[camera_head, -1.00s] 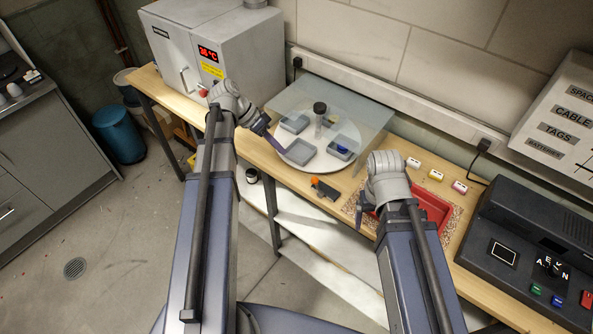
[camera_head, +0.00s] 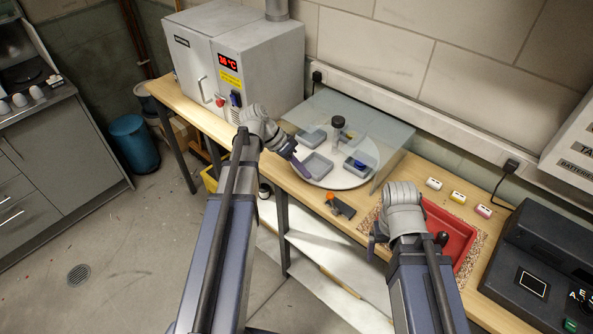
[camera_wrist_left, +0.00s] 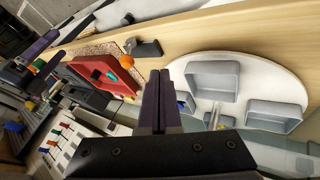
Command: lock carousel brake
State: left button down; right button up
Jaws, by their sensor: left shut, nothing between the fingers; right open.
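The carousel (camera_head: 341,180) is a white round disc with grey trays, partly under a clear shield; it shows in the left wrist view (camera_wrist_left: 178,73). Beside it, near the bench's front edge, is a dark block (camera_head: 343,209) with an orange knob (camera_head: 330,196), which looks like the brake. The wrist view shows the block (camera_wrist_left: 147,49) and knob (camera_wrist_left: 127,62) beyond my fingers. My left gripper (camera_head: 304,172) is shut and empty, at the disc's front-left edge, apart from the knob. Whether it touches the disc I cannot tell. My right gripper (camera_head: 375,242) is open, near the red tray.
A red tray (camera_head: 458,228) lies on a speckled mat right of the block. Several small labelled pieces (camera_head: 457,197) sit behind it. A grey oven (camera_head: 235,62) stands at the left, a dark console (camera_head: 540,265) at the right.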

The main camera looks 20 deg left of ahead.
aim_at(333, 203)
pick_arm(q)
jog(key=b+x, duration=0.2)
jog(key=x, duration=0.1)
jog(key=shift+f, duration=0.3)
jog(key=shift+s+d+r, duration=0.1)
jog(key=shift+s+d, duration=0.2)
jog(key=shift+d, duration=0.35)
jog(key=shift+s+d+f, duration=0.1)
jog(key=shift+s+d, duration=0.2)
jog(key=shift+d, duration=0.35)
jog(key=shift+s+d+r, duration=0.1)
jog(key=shift+s+d, duration=0.2)
jog(key=shift+d, duration=0.3)
pick_arm(e)
jog(key=shift+f, duration=1.35)
pick_arm(q)
jog(key=shift+w, duration=0.15)
pick_arm(e)
jog(key=shift+r, duration=0.1)
